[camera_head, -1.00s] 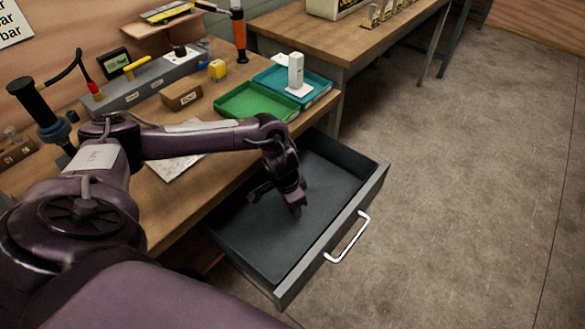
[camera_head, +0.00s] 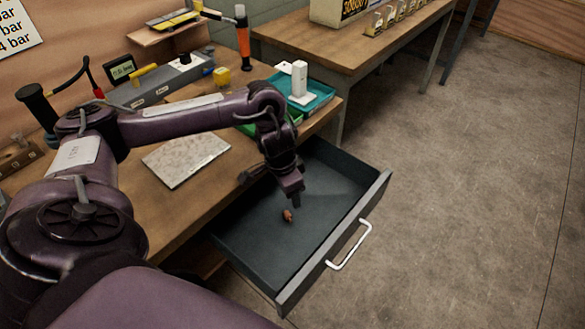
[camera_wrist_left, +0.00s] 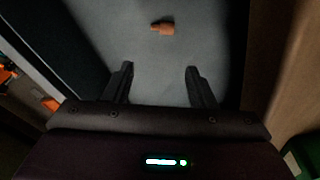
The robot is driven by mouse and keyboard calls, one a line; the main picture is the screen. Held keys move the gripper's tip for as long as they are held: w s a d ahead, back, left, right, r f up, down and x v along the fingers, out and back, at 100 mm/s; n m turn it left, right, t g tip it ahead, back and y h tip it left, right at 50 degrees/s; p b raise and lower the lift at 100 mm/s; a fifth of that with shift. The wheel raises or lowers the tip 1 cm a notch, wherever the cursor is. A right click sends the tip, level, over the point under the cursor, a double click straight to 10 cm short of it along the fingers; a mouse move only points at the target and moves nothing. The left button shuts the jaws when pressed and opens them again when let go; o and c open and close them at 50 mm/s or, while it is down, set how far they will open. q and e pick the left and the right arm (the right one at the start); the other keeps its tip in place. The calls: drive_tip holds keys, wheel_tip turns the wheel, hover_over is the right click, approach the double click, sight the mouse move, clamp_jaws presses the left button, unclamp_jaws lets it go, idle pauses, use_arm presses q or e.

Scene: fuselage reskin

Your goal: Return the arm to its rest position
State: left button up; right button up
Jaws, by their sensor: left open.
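My left arm reaches over the bench, and my left gripper (camera_head: 288,198) hangs above the open drawer (camera_head: 345,241). In the left wrist view the two fingers of my left gripper (camera_wrist_left: 158,85) stand apart with nothing between them. A small orange-brown piece (camera_head: 287,215) lies on the drawer floor below the gripper; it also shows in the left wrist view (camera_wrist_left: 162,28), beyond the fingertips and apart from them. My right gripper is not in view.
The drawer has a white handle (camera_head: 350,246) at its front. A speckled flat plate (camera_head: 187,159) lies on the bench. A teal tray (camera_head: 318,92) with a white device (camera_head: 300,80) stands at the back, beside a partly hidden green tray. The floor at right is clear.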

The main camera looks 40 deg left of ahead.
use_arm(q)
wheel_tip(320, 180, up, 2)
drive_tip(key=shift+s+a+r, duration=0.1)
idle(0.5)
